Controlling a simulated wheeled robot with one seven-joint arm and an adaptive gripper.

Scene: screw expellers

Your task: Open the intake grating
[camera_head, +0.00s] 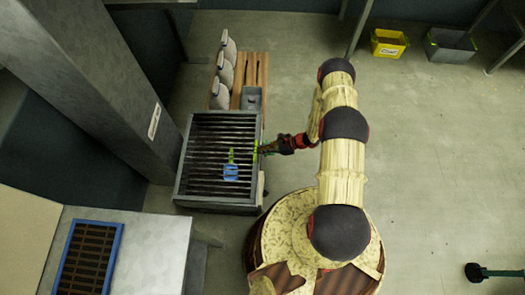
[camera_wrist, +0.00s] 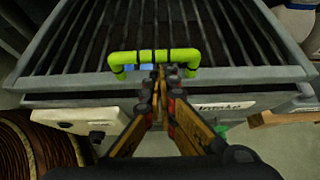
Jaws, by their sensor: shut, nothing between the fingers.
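The intake grating (camera_head: 205,160) is a grey framed set of dark bars lying flat over a box in the head view. It fills the top of the wrist view (camera_wrist: 95,45), with its bars running away from me. A bright green handle (camera_wrist: 150,55) sits at its near edge. My gripper (camera_wrist: 163,72) is shut and empty, with its fingertips at the handle's middle, overlapping its lower side in the picture. I cannot tell whether they touch it. In the head view my gripper (camera_head: 264,149) is at the grating's right edge. The grating lies level on its box.
A dark pillar (camera_head: 110,90) is close on the left, and a table with a blue-rimmed tray (camera_head: 112,260) is in front.

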